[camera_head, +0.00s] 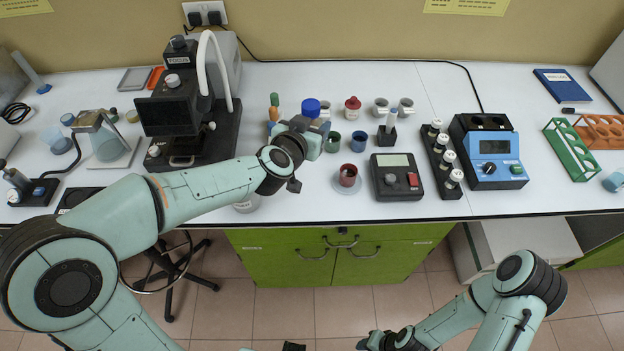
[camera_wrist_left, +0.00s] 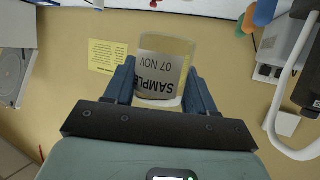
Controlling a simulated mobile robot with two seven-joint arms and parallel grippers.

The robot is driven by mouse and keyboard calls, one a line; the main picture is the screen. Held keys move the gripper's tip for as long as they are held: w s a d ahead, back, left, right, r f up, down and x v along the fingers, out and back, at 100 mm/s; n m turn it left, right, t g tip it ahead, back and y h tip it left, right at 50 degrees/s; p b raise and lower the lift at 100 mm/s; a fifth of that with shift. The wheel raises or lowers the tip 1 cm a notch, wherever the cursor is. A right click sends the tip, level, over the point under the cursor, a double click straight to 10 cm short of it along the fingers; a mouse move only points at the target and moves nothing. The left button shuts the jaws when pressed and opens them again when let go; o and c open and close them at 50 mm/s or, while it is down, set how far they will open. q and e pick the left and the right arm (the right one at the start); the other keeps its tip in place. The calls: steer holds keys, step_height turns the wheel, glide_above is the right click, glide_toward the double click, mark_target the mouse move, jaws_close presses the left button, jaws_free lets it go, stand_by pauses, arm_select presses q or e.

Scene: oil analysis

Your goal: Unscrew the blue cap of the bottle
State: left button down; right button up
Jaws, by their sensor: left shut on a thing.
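The bottle's blue cap (camera_head: 311,107) shows in the head view just above and beyond my left gripper (camera_head: 309,127). In the left wrist view, which looks upside down, my left gripper (camera_wrist_left: 160,90) is shut on the bottle (camera_wrist_left: 162,62). Its two dark fingers stand on either side of the bottle's labelled body, which reads "SAMPLE 07 NOV". The cap cannot be made out in that view. In the head view the gripper and wrist hide most of the bottle's body. My right arm comes in at the lower right, and its hand (camera_head: 376,342) is low at the bottom edge, well away from the bench.
A black instrument (camera_head: 178,115) stands left of the left gripper. A red cup (camera_head: 348,175), green cup (camera_head: 332,141) and blue cup (camera_head: 359,140) stand right of it. A dark meter (camera_head: 397,177) and vial rack (camera_head: 442,165) stand further right. The bench front edge is clear.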

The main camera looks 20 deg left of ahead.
arm_select(q)
steer(key=f+b, duration=0.3)
steer(key=f, duration=0.3)
steer(key=f+b, duration=0.3)
steer(key=f, duration=0.4)
steer(key=shift+s+f, duration=0.2)
steer(key=shift+f, duration=0.05)
steer(key=shift+f+b, duration=0.8)
steer(key=shift+f, duration=1.65)
arm_select(e)
steer(key=s+f, duration=0.4)
steer(key=f, duration=0.5)
steer(key=shift+s+f+g, duration=0.15)
steer(key=shift+f+g, duration=0.1)
steer(key=shift+g, duration=0.05)
arm_select(q)
steer(key=shift+f, duration=0.15)
arm_select(e)
steer(key=shift+f, duration=0.1)
arm_select(q)
steer(key=c, duration=0.8)
jaws_free()
steer(key=shift+f, duration=0.15)
steer(key=o, duration=0.4)
steer(key=shift+o, duration=0.2)
steer(key=shift+s+r, duration=0.25)
steer(key=shift+r, duration=0.15)
steer(key=v, duration=1.1)
steer(key=shift+s, duration=0.25)
